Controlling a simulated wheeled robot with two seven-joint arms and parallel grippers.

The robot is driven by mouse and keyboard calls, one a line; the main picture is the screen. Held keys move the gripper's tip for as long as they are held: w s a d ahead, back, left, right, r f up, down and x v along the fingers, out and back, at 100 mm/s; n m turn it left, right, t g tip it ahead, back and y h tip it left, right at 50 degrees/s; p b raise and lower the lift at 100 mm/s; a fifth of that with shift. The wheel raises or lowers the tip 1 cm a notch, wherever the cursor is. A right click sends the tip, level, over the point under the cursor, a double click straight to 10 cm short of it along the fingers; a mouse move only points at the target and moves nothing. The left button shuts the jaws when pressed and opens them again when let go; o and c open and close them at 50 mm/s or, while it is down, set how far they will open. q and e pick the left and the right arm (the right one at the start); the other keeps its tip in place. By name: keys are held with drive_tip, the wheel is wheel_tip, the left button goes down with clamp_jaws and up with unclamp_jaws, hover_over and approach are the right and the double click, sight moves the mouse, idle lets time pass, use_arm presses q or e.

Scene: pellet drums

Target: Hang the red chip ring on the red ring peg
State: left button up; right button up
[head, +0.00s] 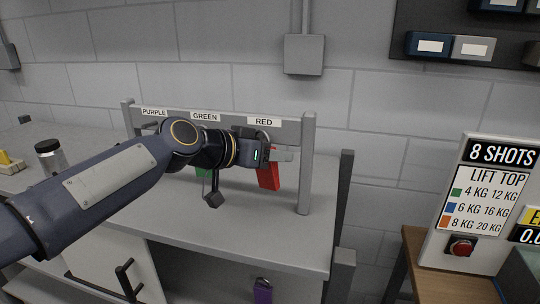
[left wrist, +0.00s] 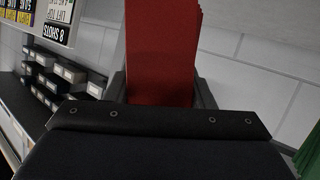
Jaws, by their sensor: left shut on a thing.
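The red chip ring (head: 268,177) hangs as a bundle of red chips under my left gripper (head: 281,153), just below the RED label (head: 264,122) of the grey rack. My left gripper is shut on it. In the left wrist view the red chips (left wrist: 163,50) fill the space between the fingers. The red ring peg is hidden behind the gripper, and I cannot tell whether the ring touches it. My right gripper is not in view.
The rack board also carries PURPLE and GREEN labels (head: 205,117); green chips (head: 203,174) show partly behind my arm. The rack's right post (head: 307,165) stands close to the gripper. Purple chips (head: 262,291) are below the bench top (head: 250,225).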

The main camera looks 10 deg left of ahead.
use_arm(q)
drive_tip(key=shift+f, duration=0.1)
idle(0.3)
drive_tip(key=o, duration=1)
drive_tip(key=shift+d, duration=0.1)
drive_tip(key=shift+o, duration=0.2)
drive_tip(key=shift+s+a, duration=0.2)
drive_tip(key=shift+a, duration=0.05)
drive_tip(key=b+v, duration=0.2)
drive_tip(key=v, duration=0.5)
drive_tip(key=s+a+f+n+g+y, duration=0.1)
drive_tip(key=s+f+n+g+y, duration=0.1)
drive_tip(key=s+f, duration=1)
drive_tip(key=s+a+f+n+g+y, duration=0.2)
drive_tip(key=s+f+n+g, duration=0.1)
drive_tip(key=s+f, duration=0.8)
wheel_tip(320, 180, down, 5)
drive_tip(key=shift+s+n, duration=0.4)
drive_tip(key=shift+n, duration=0.4)
drive_tip(key=shift+a, duration=0.15)
